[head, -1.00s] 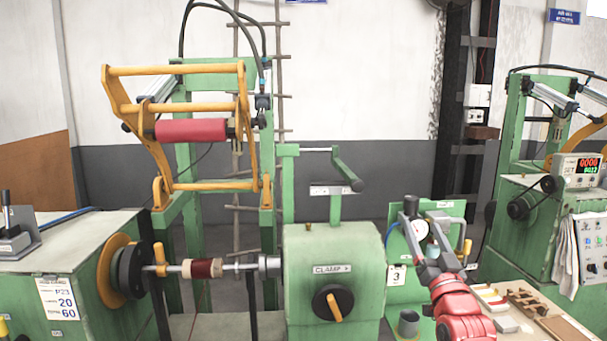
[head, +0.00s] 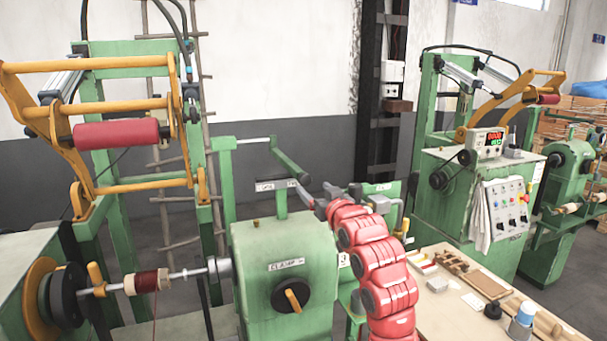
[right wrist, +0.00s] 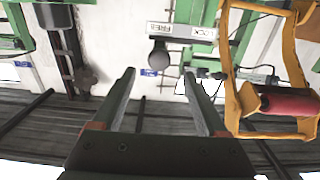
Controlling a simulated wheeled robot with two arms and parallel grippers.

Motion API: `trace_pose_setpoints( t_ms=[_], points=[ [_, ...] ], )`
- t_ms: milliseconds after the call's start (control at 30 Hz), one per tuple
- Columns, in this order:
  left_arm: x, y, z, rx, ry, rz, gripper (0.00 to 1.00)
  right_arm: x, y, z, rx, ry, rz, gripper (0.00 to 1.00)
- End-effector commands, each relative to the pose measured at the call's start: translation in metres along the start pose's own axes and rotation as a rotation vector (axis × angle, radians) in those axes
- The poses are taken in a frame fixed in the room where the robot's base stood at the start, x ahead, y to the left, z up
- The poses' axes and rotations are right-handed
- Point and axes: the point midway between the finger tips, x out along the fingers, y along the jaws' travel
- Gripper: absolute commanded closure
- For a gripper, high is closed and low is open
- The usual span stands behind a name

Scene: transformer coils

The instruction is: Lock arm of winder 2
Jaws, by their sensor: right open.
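The green lock arm (head: 290,163) slopes down from a horizontal bar to a dark knob, behind the green clamp housing (head: 262,255). A white label plate (head: 272,185) is beside the knob; in the right wrist view the plate (right wrist: 182,30) reads LOCK and FREE. My right gripper (head: 305,192) is at the knob's height, close to it; its fingers are small and partly hidden here. In the right wrist view the gripper (right wrist: 159,73) is open and empty, with the knob (right wrist: 158,56) just beyond and between its fingertips. My left gripper is out of view.
A yellow swing frame (head: 95,100) with a red roller (head: 116,134) stands at left. A wound coil (head: 147,281) sits on the spindle below. A wooden bench (head: 455,310) with tools is at right, beside another green winder (head: 465,215).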

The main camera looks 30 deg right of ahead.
Motion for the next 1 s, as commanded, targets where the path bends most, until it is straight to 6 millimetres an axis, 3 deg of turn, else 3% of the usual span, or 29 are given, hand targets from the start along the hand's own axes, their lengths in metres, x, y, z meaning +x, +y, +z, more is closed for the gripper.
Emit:
trace_pose_setpoints(
  t_ms=[200,433,900,1000],
  points=[
    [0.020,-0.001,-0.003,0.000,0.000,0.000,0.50,0.041,0.000,-0.003,0.003,-0.004,-0.001,0.24],
    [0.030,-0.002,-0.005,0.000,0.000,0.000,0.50,0.071,0.000,-0.002,0.003,-0.001,0.000,0.24],
    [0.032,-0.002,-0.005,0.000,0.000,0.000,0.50,0.082,0.000,0.001,0.000,0.000,0.000,0.24],
    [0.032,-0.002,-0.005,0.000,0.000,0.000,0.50,0.082,0.000,0.001,0.000,0.000,0.001,0.40]
  ],
)
